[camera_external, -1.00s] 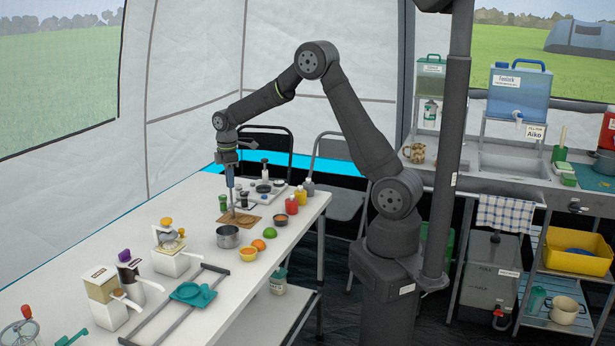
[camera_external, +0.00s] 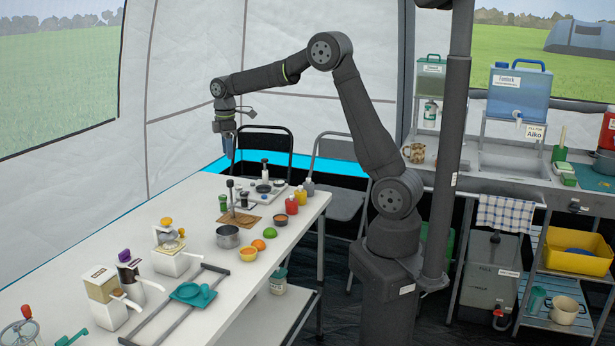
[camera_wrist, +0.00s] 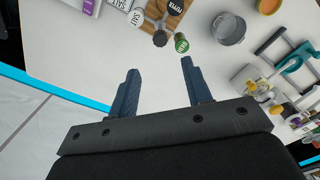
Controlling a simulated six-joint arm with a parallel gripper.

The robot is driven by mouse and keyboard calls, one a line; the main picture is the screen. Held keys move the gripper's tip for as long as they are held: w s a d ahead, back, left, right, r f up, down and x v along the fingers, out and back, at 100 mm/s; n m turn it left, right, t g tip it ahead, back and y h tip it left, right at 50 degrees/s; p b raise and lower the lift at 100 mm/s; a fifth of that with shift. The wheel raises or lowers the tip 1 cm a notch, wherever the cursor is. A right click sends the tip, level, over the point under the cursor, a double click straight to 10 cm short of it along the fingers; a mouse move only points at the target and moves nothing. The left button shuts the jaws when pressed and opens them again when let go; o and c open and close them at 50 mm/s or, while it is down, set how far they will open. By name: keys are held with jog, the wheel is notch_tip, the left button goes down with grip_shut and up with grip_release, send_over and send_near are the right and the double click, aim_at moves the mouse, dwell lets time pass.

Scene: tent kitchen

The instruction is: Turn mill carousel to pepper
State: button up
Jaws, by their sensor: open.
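The mill carousel stands on the white table, with a wooden base (camera_external: 240,219) and an upright dark post (camera_external: 230,192). A green mill (camera_external: 223,203) is on its far left side. In the wrist view the wooden base (camera_wrist: 172,22) is at the top edge, partly cut off. A green-topped mill (camera_wrist: 182,43) is nearest me, beside a dark knob (camera_wrist: 160,40).
A metal pot (camera_external: 228,236) stands in front of the carousel, with an orange (camera_external: 259,244) and a lime (camera_external: 270,233) to its right. Several dispensers line the table's near left. The air around my gripper is free.

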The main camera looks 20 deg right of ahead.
notch_tip(320, 180, up, 7)
jog(key=shift+f, duration=0.15)
dwell(0.5)
notch_tip(320, 180, down, 18)
jog(key=shift+r, duration=0.2)
dwell(0.4)
